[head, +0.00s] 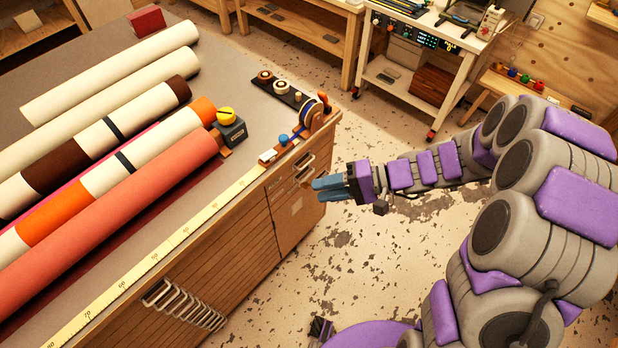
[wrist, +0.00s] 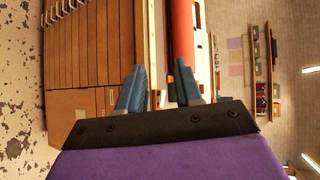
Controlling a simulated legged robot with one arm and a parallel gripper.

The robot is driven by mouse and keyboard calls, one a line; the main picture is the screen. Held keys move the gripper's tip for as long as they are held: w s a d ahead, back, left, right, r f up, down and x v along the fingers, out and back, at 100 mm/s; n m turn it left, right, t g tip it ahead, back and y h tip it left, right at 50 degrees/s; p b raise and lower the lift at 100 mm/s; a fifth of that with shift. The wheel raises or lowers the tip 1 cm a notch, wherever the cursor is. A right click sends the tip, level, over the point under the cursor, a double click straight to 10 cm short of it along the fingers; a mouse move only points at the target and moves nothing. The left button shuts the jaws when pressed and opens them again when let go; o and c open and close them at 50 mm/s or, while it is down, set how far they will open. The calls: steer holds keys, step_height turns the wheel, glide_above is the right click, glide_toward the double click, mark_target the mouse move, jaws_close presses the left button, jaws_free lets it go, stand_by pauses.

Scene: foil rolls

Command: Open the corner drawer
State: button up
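The corner drawer (head: 281,182) is at the near-right corner of the wooden workbench, just under its top, in the head view. Its front looks flush with the cabinet, so it appears shut. Small metal handles (head: 304,163) show at this corner. My gripper (head: 318,189) is in front of the corner, close to the handles, with its blue fingers pointing at the bench. In the wrist view my gripper (wrist: 160,85) has its two fingers clearly apart with nothing between them. I cannot tell from the head view whether the fingers touch a handle.
Several rolls, including a coral one (head: 110,225), lie on the bench top. A yellow ruler (head: 170,248) runs along its edge. A tape dispenser (head: 313,112) stands at the corner above the drawer. A white cart (head: 425,60) stands behind. The floor (head: 300,285) beside the bench is clear.

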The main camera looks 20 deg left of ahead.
steer(key=w+d+f+m+t, duration=0.2)
steer(key=w+f+t, duration=0.25)
steer(key=f, duration=0.55)
steer(key=w+d+f+m+t+y, duration=0.1)
steer(key=w+f+m+t, duration=0.15)
steer(key=w+f, duration=0.5)
steer(key=w+d+f+m+t, duration=0.2)
steer(key=w+f+t, duration=0.15)
steer(key=f, duration=0.75)
steer(key=b+x, duration=0.2)
steer(key=x, duration=1.5)
steer(key=shift+a+r+b, duration=0.25)
steer(key=shift+a+b, duration=0.05)
steer(key=shift+a, duration=0.25)
steer(key=shift+d+r, duration=0.1)
steer(key=shift+d, duration=0.15)
steer(key=c, duration=0.5)
jaws_close()
steer(key=shift+s, duration=0.1)
